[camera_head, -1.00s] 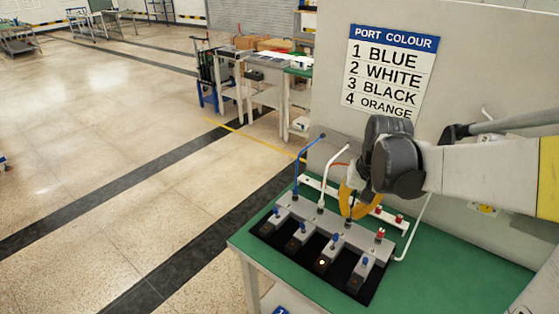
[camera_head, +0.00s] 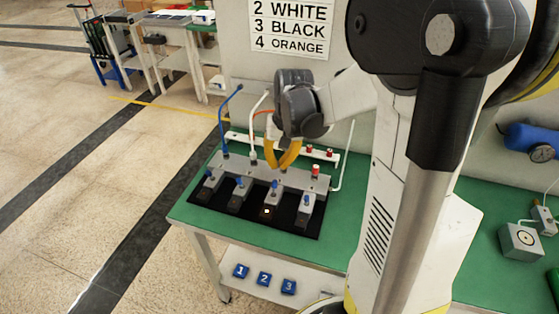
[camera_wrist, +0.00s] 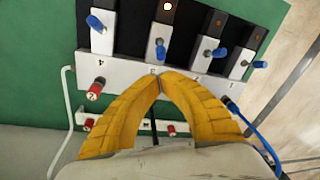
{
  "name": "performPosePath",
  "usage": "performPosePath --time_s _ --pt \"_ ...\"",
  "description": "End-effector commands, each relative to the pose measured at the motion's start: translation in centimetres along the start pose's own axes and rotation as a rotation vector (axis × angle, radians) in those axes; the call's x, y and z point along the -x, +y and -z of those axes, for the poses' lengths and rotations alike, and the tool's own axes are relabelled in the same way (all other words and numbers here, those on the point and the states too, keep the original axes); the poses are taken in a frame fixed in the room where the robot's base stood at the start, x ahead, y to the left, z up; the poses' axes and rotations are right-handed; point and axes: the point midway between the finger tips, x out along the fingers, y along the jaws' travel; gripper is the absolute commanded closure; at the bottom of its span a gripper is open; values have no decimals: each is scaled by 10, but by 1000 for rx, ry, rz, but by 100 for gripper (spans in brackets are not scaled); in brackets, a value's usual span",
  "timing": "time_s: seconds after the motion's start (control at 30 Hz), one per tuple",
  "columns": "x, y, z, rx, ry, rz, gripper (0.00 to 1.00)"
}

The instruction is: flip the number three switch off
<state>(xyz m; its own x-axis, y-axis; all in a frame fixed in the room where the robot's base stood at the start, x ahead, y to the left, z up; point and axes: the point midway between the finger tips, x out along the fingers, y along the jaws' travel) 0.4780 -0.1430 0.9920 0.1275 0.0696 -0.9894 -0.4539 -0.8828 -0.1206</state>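A row of switch units stands on a black plate (camera_head: 289,222) on the green table. The number three switch (camera_head: 274,187) has a blue-tipped lever, and the lamp (camera_head: 267,211) in front of it glows. In the wrist view, the switch (camera_wrist: 160,48) is just beyond my fingertips, and its lamp (camera_wrist: 168,6) is lit. My gripper (camera_head: 279,168) has yellow fingers bowed outward with their tips together above the grey strip behind the switch. The wrist view shows the fingertips (camera_wrist: 160,80) apart from the lever, with no held object visible. A black cable shows between the fingers.
The other switches (camera_head: 240,183) have dark lamps. Blue (camera_head: 223,120) and white (camera_head: 252,125) cables rise behind them. A red-capped post (camera_head: 315,170) is at the strip's right end. A port colour sign (camera_head: 290,28) hangs behind. Numbered blue blocks (camera_head: 264,279) lie on the lower shelf.

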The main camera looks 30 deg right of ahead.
Motion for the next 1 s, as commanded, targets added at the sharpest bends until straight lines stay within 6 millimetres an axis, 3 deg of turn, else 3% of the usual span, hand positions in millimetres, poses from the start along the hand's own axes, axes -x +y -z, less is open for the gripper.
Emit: performPosePath --time_s 0.1,0.33,1.0 --pt "-25 0 0 1 0 0 100" --pt "-49 0 0 0 0 0 100" --pt "-50 -1 -2 6 36 -17 100"
